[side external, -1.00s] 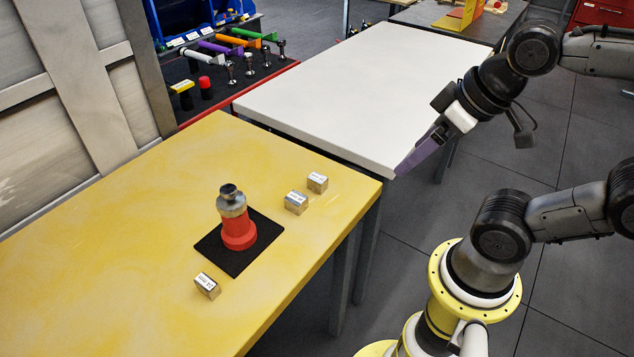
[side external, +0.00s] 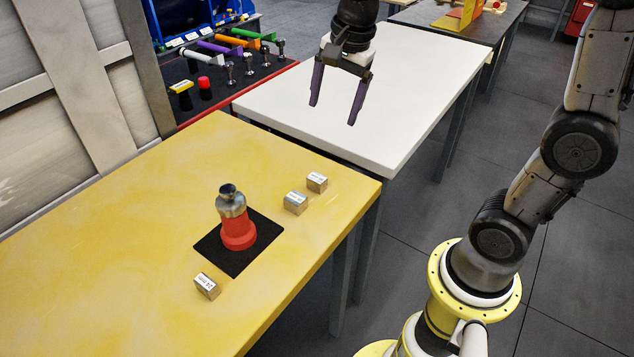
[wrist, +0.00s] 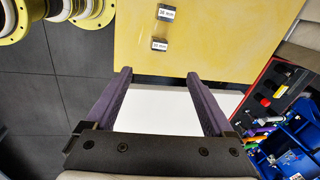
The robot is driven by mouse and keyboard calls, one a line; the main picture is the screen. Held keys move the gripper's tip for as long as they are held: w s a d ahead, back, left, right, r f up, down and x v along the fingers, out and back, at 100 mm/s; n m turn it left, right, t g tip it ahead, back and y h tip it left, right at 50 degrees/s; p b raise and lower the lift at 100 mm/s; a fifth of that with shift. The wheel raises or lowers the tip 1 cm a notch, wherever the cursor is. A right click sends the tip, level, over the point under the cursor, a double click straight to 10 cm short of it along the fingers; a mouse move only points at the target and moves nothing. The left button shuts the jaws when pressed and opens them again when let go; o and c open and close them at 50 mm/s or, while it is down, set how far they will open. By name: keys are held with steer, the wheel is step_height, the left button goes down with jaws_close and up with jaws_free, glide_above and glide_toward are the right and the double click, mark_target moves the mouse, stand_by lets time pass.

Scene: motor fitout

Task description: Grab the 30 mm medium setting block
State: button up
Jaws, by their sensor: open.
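In the wrist view the gripper (wrist: 159,73) is short of both blocks.
A red post with a metal top (side external: 236,222) stands on a black mat (side external: 229,263) between the blocks. The white table (side external: 280,108) is bare. A tool board with coloured handles (side external: 232,72) stands behind it at the left.

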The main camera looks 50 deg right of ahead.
steer(key=m+g, duration=0.1)
steer(key=g, duration=0.1)
glide_above(317, 177)
step_height(317, 177, down, 7)
steer(key=f, duration=0.9)
steer(key=shift+s+d+f, duration=0.2)
steer(key=shift+d, duration=0.05)
steer(key=shift+w+a+f, duration=0.1)
steer(key=shift+a+f, duration=0.05)
steer(key=shift+f, duration=1.35)
steer(key=shift+w+a+f, duration=0.1)
steer(key=shift+a+f, duration=0.05)
steer(key=shift+f, duration=1.3)
jaws_close()
